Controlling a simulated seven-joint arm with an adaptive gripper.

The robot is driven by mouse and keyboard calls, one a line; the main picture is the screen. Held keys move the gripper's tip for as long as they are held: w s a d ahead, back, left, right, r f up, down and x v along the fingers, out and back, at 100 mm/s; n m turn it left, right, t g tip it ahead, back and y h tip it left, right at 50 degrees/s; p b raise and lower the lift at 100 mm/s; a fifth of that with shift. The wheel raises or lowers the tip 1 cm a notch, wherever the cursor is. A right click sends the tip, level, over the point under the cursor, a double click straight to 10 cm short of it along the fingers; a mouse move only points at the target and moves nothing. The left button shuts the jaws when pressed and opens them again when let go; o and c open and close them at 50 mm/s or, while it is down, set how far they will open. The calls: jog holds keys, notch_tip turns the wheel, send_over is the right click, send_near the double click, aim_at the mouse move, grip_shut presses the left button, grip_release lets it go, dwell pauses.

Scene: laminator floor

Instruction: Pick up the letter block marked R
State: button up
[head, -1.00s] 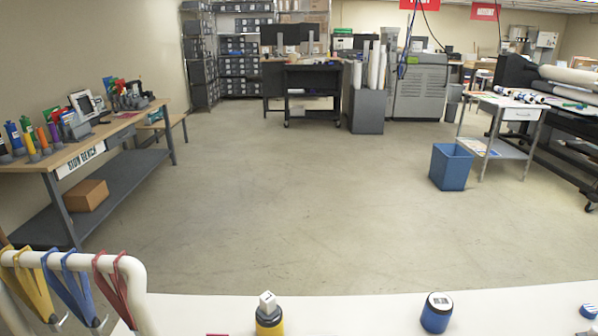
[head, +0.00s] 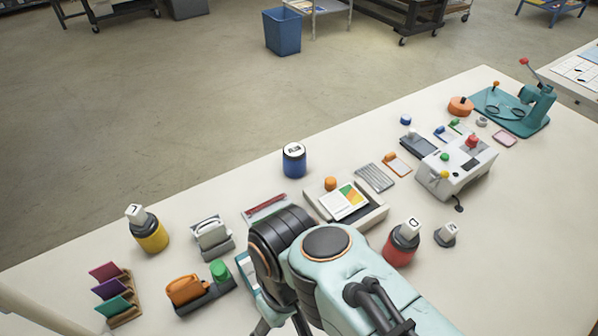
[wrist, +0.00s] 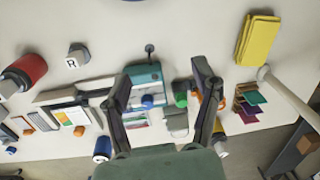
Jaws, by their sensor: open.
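The letter block marked R (wrist: 71,63) is a small white block on a short grey round base, left of my gripper in the wrist view. In the head view a white block (head: 449,231) on a grey base, right of the red canister (head: 402,243), appears to be the same one; its letter is hard to read there. My gripper (wrist: 160,72) is open and empty, pointing down over the table, with the R block outside its fingers. In the head view my arm hides most of the gripper.
The red canister (wrist: 30,69) stands close beside the R block. A yellow canister (head: 151,236) and a blue one (head: 294,161) also carry white blocks. A stapler (head: 186,289), a tray (head: 372,214) and a grey machine (head: 456,172) crowd the table. The front right tabletop is bare.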

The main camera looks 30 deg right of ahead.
jog(key=w+d+f+n+t, duration=0.1)
jog(key=w+d, duration=0.3)
jog(key=w, duration=0.2)
jog(key=w+d+f+n, duration=0.1)
jog(key=w+d, duration=0.3)
jog(key=w, duration=0.3)
jog(key=s+d+f+m+g, duration=0.1)
jog(key=s+d+f, duration=0.1)
jog(key=d+f, duration=0.2)
jog(key=s+d+f+m+g, duration=0.1)
jog(key=s+d+f+g, duration=0.1)
jog(key=d+f, duration=0.2)
jog(key=s+d+f+m+g, duration=0.1)
jog(key=d+f, duration=0.3)
jog(key=f, duration=0.4)
jog(key=shift+s+d+m+g+h, duration=0.3)
jog(key=shift+s+d+m+g, duration=0.1)
jog(key=shift+s+g, duration=0.25)
jog(key=x, duration=0.6)
jog(key=shift+f, duration=0.15)
